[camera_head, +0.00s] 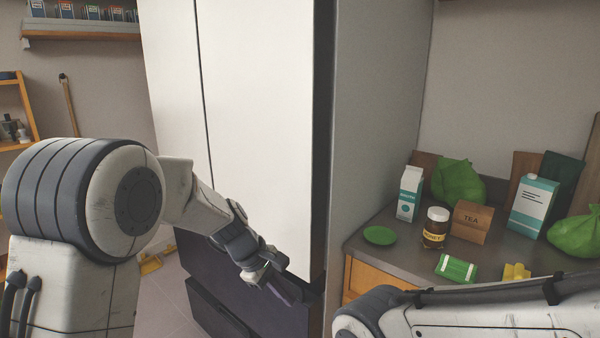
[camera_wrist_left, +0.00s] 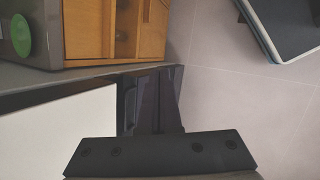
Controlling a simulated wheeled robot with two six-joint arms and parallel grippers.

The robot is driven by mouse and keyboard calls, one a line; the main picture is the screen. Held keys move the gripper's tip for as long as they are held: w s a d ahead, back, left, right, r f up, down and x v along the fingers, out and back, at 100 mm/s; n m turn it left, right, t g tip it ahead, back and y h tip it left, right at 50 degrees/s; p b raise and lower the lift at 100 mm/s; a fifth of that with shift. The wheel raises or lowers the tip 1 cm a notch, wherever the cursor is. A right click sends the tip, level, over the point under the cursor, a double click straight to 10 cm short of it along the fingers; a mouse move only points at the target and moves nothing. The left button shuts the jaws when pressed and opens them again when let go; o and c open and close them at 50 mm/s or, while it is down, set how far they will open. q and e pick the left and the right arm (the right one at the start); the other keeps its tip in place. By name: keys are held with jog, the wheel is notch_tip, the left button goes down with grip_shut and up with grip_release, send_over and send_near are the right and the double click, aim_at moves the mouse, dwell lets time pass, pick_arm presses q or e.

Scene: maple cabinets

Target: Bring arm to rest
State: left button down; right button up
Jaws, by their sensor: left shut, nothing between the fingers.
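My left arm comes in from the left in the head view. Its gripper (camera_head: 288,290) hangs in front of the tall fridge (camera_head: 265,110), close to its dark lower part near the right edge. The gripper is shut and empty. In the left wrist view the dark fingers (camera_wrist_left: 155,100) lie together over the fridge's edge; whether they touch it I cannot tell. Part of my right arm crosses the lower right of the head view, below the counter items; its gripper is out of view.
The counter (camera_head: 385,245) right of the fridge holds a green plate (camera_head: 380,235), a milk carton (camera_head: 410,194), a honey jar (camera_head: 435,228), a tea box (camera_head: 472,222) and green bags. Dark drawers (camera_head: 225,310) are at the fridge's bottom. Open floor (camera_wrist_left: 225,100) shows in the left wrist view.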

pick_arm(q)
jog(key=s+d+r+m+g+y+p, duration=0.1)
jog(key=s+d+r+m, duration=0.2)
jog(key=s, duration=0.4)
jog(key=s+r+m+y+p, duration=0.1)
jog(key=s+r+m, duration=0.2)
jog(key=s+m, duration=0.25)
jog(key=s+a+r+m+y+p, duration=0.2)
jog(key=s+m, duration=0.8)
jog(key=s, duration=0.6)
jog(key=shift+a+p, duration=0.6)
jog(key=shift+a, duration=0.6)
jog(key=shift+m, duration=0.25)
